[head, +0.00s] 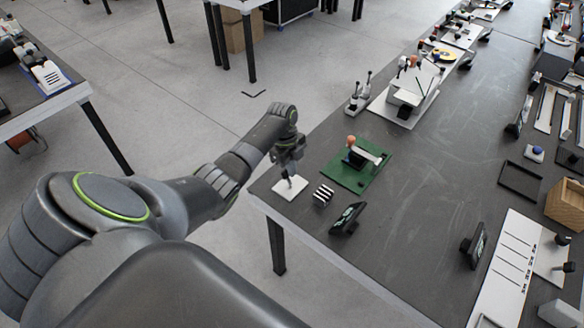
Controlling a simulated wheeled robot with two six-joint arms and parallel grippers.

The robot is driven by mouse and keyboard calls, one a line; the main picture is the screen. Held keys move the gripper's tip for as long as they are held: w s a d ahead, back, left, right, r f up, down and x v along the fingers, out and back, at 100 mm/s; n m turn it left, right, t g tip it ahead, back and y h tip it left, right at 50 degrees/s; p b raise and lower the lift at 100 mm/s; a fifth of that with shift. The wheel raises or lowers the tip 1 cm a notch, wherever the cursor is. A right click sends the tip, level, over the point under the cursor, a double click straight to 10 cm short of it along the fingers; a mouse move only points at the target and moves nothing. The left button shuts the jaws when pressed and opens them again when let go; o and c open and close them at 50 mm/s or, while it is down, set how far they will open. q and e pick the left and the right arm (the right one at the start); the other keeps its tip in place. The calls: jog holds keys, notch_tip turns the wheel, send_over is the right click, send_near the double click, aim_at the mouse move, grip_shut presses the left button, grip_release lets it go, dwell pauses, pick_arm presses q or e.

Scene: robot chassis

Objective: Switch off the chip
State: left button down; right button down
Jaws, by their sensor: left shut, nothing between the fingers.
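My left gripper (289,178) is shut and empty. It points down over a small white square plate (298,186) at the table's near left corner. Its fingertips are at or just above the plate; I cannot tell if they touch. The gripper hides part of the plate, and no switch on it can be made out. Right of it a green board (345,178) carries a dark fixture with an orange knob (351,140) and a whitish bar. I cannot tell for certain which of these is the chip. My right gripper is not in view.
A black-and-white striped block (323,194) and a dark tilted display (347,218) stand close to the right of the plate. Behind are a white device on a plate (407,100) and a joystick-like item (358,97). The grey table's middle (430,170) is clear.

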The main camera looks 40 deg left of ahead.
aim_at(284, 170)
pick_arm(q)
jog(key=shift+d+r, duration=0.1)
jog(key=shift+r, duration=0.2)
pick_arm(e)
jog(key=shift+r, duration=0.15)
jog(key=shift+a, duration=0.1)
